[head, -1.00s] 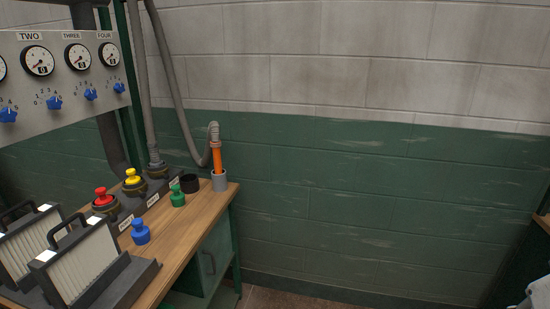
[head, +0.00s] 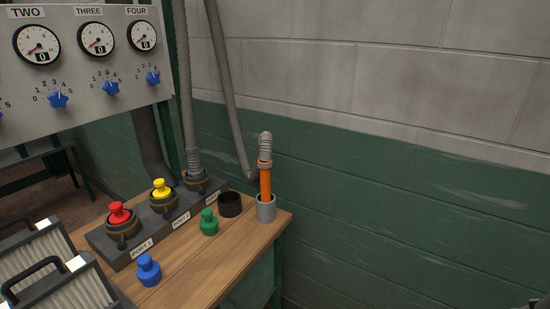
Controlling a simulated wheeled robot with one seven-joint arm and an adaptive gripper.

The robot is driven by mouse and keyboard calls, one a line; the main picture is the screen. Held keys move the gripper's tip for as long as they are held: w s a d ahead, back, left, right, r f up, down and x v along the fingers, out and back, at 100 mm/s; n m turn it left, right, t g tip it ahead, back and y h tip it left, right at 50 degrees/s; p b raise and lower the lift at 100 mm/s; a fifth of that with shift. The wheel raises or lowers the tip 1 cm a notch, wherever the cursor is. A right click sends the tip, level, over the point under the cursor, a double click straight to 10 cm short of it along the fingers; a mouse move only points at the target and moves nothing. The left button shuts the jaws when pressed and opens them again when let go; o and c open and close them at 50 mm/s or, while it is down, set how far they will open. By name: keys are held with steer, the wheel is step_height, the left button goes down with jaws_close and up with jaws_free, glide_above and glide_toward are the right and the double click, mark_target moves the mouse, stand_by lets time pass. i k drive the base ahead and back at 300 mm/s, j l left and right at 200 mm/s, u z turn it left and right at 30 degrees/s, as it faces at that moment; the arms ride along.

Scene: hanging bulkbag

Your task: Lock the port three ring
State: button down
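The port block (head: 108,244) lies along the back of the wooden bench. Its third port, the farthest, has a dark brass-toned ring (head: 205,185) around the foot of a grey corrugated hose (head: 187,120). The hose stands upright in it. I cannot tell from here whether this ring is turned to locked. The nearer ports hold a red plug (head: 119,214) and a yellow plug (head: 161,190), each with a similar ring. My gripper is not clearly in view; only a small dark piece shows at the bottom right corner, too little to identify.
Loose on the bench are a blue plug (head: 148,270), a green plug (head: 209,222), a black cup (head: 230,204) and a grey holder (head: 266,208) with an orange wand (head: 265,181). A gauge panel (head: 95,70) hangs above left. Handled filters (head: 60,280) stand front left.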

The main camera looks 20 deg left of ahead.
mark_target(202, 191)
steer(key=i+u, duration=0.3)
steer(key=u, duration=0.15)
steer(key=i+u, duration=0.45)
steer(key=i+l+u, duration=0.2)
steer(key=u, duration=0.2)
steer(key=i+l+u, duration=0.25)
steer(key=u, duration=0.2)
